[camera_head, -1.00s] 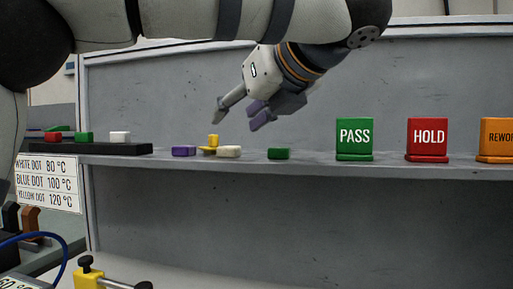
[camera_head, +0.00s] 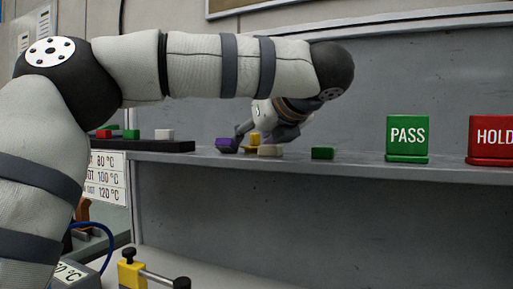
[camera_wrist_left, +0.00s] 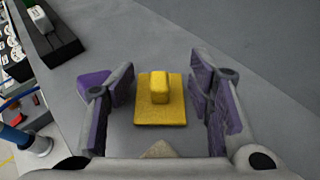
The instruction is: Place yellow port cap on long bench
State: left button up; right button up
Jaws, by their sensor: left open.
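The yellow port cap (camera_head: 254,140), a square plate with a raised block, lies on the grey shelf (camera_head: 360,168) among other caps. In the left wrist view the yellow cap (camera_wrist_left: 158,108) sits between the two purple-padded fingers, with a gap on each side. My left gripper (camera_head: 263,131) is open and low over the shelf at the cap. In the left wrist view the gripper (camera_wrist_left: 163,110) shows no contact with the cap. My right gripper is out of view. A pale worktop (camera_head: 220,270) shows below the shelf; I cannot tell whether it is the long bench.
A green cap (camera_head: 322,153) and the PASS (camera_head: 407,135) and HOLD (camera_head: 493,137) stands are farther right. A black rack (camera_head: 150,146) is left.

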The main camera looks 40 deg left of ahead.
pick_arm(q)
jog(key=c, duration=1)
